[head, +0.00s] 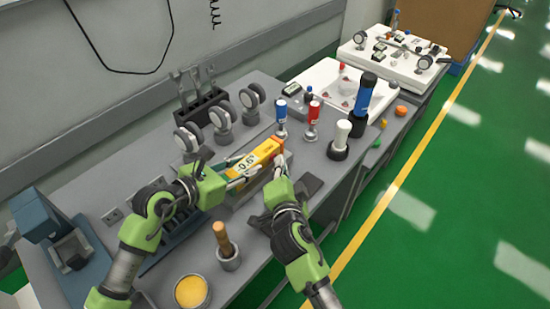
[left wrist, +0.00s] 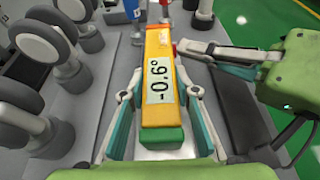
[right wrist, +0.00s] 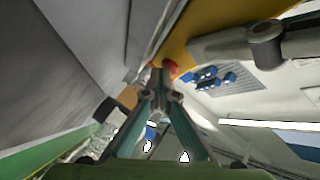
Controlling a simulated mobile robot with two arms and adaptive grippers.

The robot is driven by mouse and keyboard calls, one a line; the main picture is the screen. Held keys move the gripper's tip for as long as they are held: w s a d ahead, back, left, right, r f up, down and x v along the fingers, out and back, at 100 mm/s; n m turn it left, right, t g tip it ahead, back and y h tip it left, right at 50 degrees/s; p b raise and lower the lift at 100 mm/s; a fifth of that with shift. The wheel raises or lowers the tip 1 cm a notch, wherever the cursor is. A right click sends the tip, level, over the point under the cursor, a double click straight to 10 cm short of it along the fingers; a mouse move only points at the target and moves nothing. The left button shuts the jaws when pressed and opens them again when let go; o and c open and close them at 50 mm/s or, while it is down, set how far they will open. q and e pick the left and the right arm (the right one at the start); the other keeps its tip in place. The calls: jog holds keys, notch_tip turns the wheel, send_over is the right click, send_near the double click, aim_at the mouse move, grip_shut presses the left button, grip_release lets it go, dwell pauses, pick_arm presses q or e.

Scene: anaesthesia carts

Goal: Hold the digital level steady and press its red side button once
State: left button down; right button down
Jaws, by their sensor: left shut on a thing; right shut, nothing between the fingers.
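The digital level (head: 262,153) is a yellow-orange bar whose display reads -0.6°; it also shows in the left wrist view (left wrist: 160,50). My left gripper (head: 240,173) is shut on the level, one finger along each side, seen also in the left wrist view (left wrist: 163,100). The red side button (right wrist: 171,67) shows on the level's yellow side in the right wrist view. My right gripper (right wrist: 160,80) is shut and empty, its closed tips right at the button. I cannot tell whether they touch it. In the head view my right gripper (head: 278,172) is beside the level's far end.
A wooden-handled tool in a cup (head: 228,250) and a yellow dish (head: 191,291) are at the front.

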jog(key=shift+w+a, duration=0.15)
jog(key=shift+a, duration=0.05)
dwell(0.4)
jog(key=shift+d, duration=0.1)
jog(key=shift+s+d, duration=0.65)
jog(key=shift+s, duration=0.05)
jog(key=shift+s+d, duration=1.7)
jog(key=shift+d, duration=0.2)
pick_arm(q)
jog(key=c, duration=1.5)
grip_release()
